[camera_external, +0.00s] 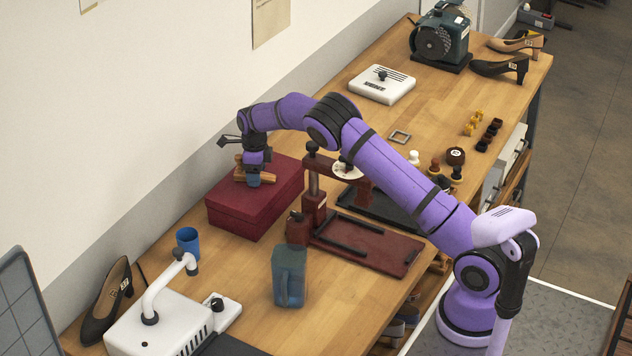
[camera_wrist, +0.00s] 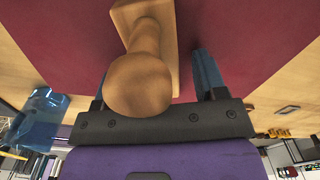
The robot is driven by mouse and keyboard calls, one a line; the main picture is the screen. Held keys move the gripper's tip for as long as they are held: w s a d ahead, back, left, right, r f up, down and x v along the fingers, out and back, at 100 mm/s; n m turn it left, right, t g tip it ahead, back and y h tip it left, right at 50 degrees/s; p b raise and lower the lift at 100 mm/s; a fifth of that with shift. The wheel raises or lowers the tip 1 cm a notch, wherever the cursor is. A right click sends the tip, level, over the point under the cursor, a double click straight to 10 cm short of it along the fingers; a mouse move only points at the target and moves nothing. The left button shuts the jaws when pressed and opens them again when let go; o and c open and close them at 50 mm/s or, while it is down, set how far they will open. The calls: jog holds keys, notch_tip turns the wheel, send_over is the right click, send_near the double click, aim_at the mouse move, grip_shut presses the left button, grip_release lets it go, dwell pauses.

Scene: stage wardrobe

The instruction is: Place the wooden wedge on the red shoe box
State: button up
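The wooden wedge (camera_wrist: 150,60) is light brown wood, with a flat block end and a rounded knob-like end near the camera in the wrist view. In the external view the wedge (camera_external: 240,174) shows on both sides of my gripper, on top of the red shoe box (camera_external: 235,211). My gripper (camera_external: 254,181) points down at the box lid. In the wrist view its blue right finger (camera_wrist: 207,72) stands apart from the wood with a gap; the left finger is mostly hidden behind the knob. The gripper looks open around the wedge. The box's dark red lid (camera_wrist: 240,30) fills the background.
A dark red press (camera_external: 313,190) stands right beside the box, with a dark red tray (camera_external: 365,245) in front. A white machine (camera_external: 160,325) is at the front left. Bare wood lies between.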

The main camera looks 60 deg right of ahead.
notch_tip(320, 180, up, 13)
jog(key=s+a+r+n+t, duration=0.1)
jog(key=s+a+r+n, duration=0.15)
jog(key=s+r, duration=0.35)
jog(key=s+a+r+n, duration=0.2)
jog(key=s+r+n, duration=0.2)
jog(key=r, duration=0.3)
jog(key=s+a+r+n+t+y, duration=0.1)
jog(key=s+a+r+n, duration=0.3)
jog(key=s, duration=0.4)
jog(key=s+a+r+n+t, duration=0.1)
jog(key=s+a+r+n, duration=0.1)
jog(key=s+r+n, duration=0.5)
jog(key=s+a+f+n, duration=0.1)
jog(key=s+a+n, duration=0.2)
jog(key=s, duration=0.7)
jog(key=s+a+f+n+t, duration=0.1)
jog(key=s+a+n, duration=0.1)
jog(key=s+n, duration=0.4)
jog(key=s+a+f+n+t+h, duration=0.1)
jog(key=s+n, duration=0.4)
jog(key=s, duration=0.8)
jog(key=a+f, duration=0.1)
jog(key=a, duration=0.1)
jog(key=shift+s+a, duration=0.35)
jog(key=shift+s, duration=0.05)
